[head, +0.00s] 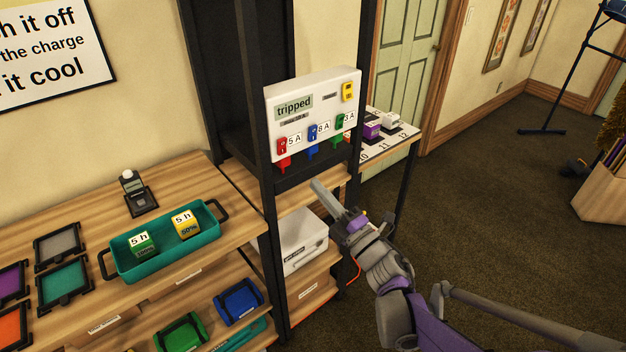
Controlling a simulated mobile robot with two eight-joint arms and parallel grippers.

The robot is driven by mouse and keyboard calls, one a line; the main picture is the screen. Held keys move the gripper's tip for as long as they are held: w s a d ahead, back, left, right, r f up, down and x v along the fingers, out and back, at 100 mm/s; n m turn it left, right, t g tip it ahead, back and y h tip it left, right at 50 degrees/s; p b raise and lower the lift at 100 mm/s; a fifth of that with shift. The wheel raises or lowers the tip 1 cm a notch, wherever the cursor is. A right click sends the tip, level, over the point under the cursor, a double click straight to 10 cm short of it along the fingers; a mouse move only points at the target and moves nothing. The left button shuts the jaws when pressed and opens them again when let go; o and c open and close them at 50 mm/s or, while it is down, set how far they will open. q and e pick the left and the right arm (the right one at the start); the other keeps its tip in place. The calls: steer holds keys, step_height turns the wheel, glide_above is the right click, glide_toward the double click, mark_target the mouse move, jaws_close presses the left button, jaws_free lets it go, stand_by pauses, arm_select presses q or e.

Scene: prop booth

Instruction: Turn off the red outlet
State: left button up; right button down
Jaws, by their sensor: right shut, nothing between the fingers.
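A white outlet panel (313,121) with a display reading "tripped" hangs on the dark shelf frame. The red outlet (283,146) is at its lower left, labelled 5 A, with a red piece below it. A blue outlet (313,134) labelled 8 A and a green outlet (340,126) labelled 3 A are to its right. A yellow switch (347,91) is at the panel's upper right. My right gripper (318,187) is shut and empty, below and to the right of the red outlet, apart from the panel. My left gripper is not in view.
A teal tray (116,268) with a green and a yellow block stands on the wooden shelf at left. A white box (303,240) is below the panel. Dark posts (268,225) flank the panel. A side table (403,140) stands behind right.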

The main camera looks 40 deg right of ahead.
mark_target(281, 143)
steer(key=p+x, duration=0.1)
steer(key=x, duration=1.1)
steer(key=shift+w, duration=0.1)
steer(key=shift+w+r, duration=0.2)
steer(key=shift+s, duration=0.1)
